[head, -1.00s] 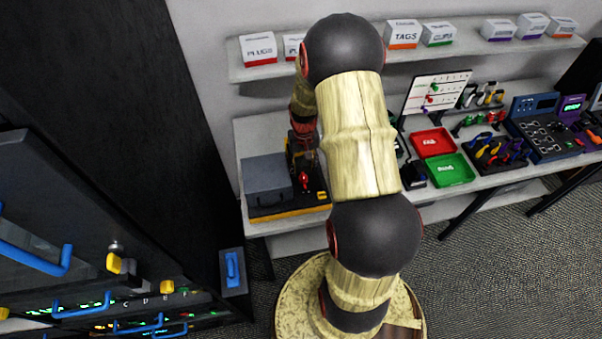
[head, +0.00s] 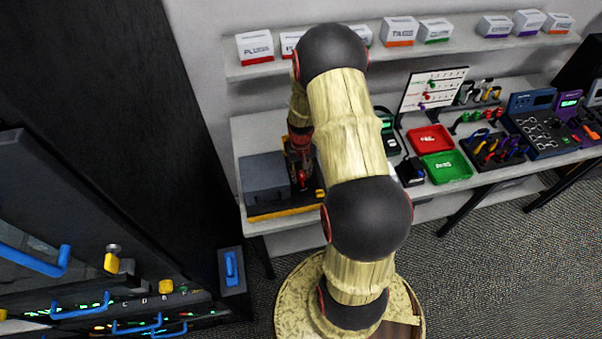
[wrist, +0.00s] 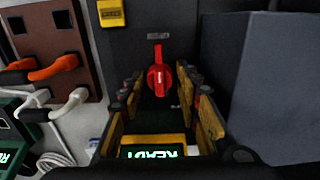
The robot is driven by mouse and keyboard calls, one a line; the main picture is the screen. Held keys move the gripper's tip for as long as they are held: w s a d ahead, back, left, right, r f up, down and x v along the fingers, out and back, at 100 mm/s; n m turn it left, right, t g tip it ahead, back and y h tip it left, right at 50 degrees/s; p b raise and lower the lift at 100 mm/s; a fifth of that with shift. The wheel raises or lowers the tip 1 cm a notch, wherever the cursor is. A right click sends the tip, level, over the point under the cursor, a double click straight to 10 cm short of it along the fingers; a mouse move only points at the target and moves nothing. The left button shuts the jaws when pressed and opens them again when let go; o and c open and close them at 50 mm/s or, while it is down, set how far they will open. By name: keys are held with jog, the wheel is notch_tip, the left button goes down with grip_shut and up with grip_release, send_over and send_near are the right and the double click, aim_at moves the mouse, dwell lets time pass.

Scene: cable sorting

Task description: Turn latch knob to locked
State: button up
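The red latch knob (wrist: 158,76) is in the upper middle of the wrist view, with its handle upright in the picture. A small label above it is too blurred to read. My gripper (wrist: 157,92) is open, with its yellow and black fingers on the left and right of the picture. The knob shows in the gap between the fingers, and I see no finger touching it. In the head view, my gripper (head: 301,158) is over the dark fixture on the left of the bench, partly hidden by my arm. A red part, likely the knob, shows just below it.
A grey box (wrist: 258,85) stands close on the right in the wrist view. A brown panel (wrist: 50,50) with orange and white plugs is on the left. A lit READY display (wrist: 152,151) shows low down. Red (head: 430,139) and green (head: 447,167) trays lie farther right on the bench.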

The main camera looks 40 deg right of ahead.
grip_shut()
jog(key=shift+m, duration=0.4)
jog(key=m+b, duration=0.1)
jog(key=m, duration=0.4)
jog(key=shift+m, duration=0.3)
jog(key=m+b, duration=0.1)
jog(key=m, duration=0.4)
jog(key=shift+m, duration=0.3)
jog(key=m, duration=0.5)
jog(key=shift+m+b, duration=0.3)
jog(key=shift+b, duration=0.1)
jog(key=shift+o, duration=1.7)
grip_release()
